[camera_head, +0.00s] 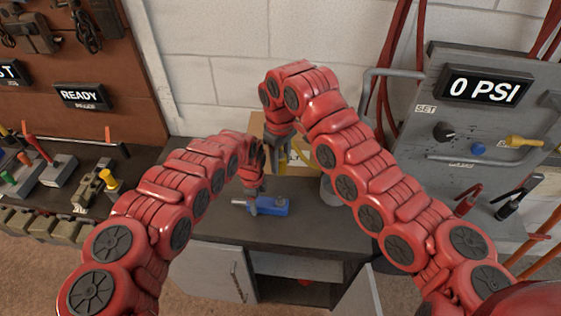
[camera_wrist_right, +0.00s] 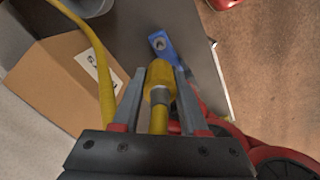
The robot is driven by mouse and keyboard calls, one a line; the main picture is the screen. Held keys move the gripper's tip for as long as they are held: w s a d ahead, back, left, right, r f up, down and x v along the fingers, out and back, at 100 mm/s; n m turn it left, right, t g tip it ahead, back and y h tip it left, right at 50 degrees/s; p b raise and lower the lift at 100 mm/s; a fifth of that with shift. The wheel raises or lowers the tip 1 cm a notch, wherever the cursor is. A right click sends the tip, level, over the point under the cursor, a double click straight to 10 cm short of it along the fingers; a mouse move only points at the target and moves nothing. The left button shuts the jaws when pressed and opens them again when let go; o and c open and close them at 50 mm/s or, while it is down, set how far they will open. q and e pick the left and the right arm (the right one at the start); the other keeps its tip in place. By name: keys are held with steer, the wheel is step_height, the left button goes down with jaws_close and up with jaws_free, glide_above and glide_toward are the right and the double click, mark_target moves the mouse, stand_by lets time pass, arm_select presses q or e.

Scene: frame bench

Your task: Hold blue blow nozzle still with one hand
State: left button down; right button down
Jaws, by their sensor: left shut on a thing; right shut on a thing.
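The blue blow nozzle (camera_head: 272,206) lies low over the dark bench top, its grey tip pointing left. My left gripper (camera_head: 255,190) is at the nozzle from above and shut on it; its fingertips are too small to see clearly. My right gripper (camera_head: 282,158) is farther back and higher. In the right wrist view it (camera_wrist_right: 158,95) is shut on the yellow hose end fitting (camera_wrist_right: 159,76).
An open cardboard box (camera_wrist_right: 45,92) with a label stands behind the grippers. The yellow hose (camera_wrist_right: 97,58) passes by it. A grey panel reading 0 PSI (camera_head: 484,91) is at right. Tools and holders (camera_head: 70,170) stand at left. The bench top (camera_head: 300,232) is clear in front.

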arm_select(q)
steer(key=shift+c, duration=0.6)
jaws_free()
